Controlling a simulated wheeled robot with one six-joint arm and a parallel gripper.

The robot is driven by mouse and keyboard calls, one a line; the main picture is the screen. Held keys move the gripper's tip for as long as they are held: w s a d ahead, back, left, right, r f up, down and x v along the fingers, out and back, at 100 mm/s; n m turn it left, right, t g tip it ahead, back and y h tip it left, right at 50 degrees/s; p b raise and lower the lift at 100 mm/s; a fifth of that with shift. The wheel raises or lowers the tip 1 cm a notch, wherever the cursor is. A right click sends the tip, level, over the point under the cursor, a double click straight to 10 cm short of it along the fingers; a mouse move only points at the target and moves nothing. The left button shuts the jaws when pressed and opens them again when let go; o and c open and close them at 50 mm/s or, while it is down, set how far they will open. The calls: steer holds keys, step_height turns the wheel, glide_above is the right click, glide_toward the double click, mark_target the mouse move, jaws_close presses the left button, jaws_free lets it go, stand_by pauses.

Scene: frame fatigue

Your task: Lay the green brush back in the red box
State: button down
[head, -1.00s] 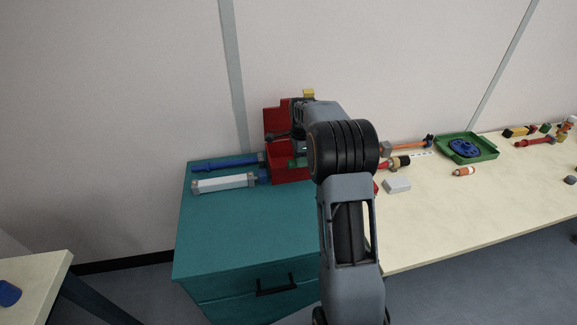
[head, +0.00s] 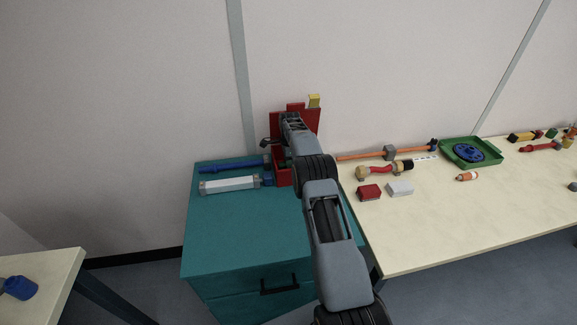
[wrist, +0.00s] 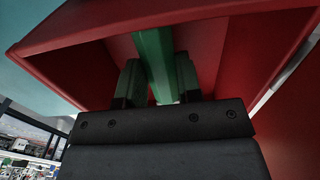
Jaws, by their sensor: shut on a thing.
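The red box (head: 284,178) stands at the back right of the teal cabinet, open, with a taller red back part. My gripper (wrist: 156,78) is shut on the green brush (wrist: 155,55), whose green length shows between the two fingers in the wrist view. The red walls (wrist: 230,45) of the box surround the brush and fingertips there. Whether the brush touches the box floor cannot be told.
Left of the box, a blue tool (head: 230,163) and a white cylinder (head: 228,184) lie on the teal cabinet (head: 240,230). On the cream table to the right are a red block (head: 369,192), a white block (head: 400,188) and a green tray (head: 487,160). The cabinet's front top is clear.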

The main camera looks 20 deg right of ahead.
steer(key=shift+w+f, duration=0.2)
steer(key=shift+f, duration=0.2)
step_height(320, 180, down, 2)
steer(key=shift+f, duration=0.1)
steer(key=shift+s+f, duration=0.15)
steer(key=shift+f, duration=0.15)
steer(key=c, duration=1.1)
jaws_free()
steer(key=shift+f, duration=0.15)
steer(key=o, duration=0.3)
steer(key=shift+r, duration=0.2)
steer(key=shift+p, duration=0.35)
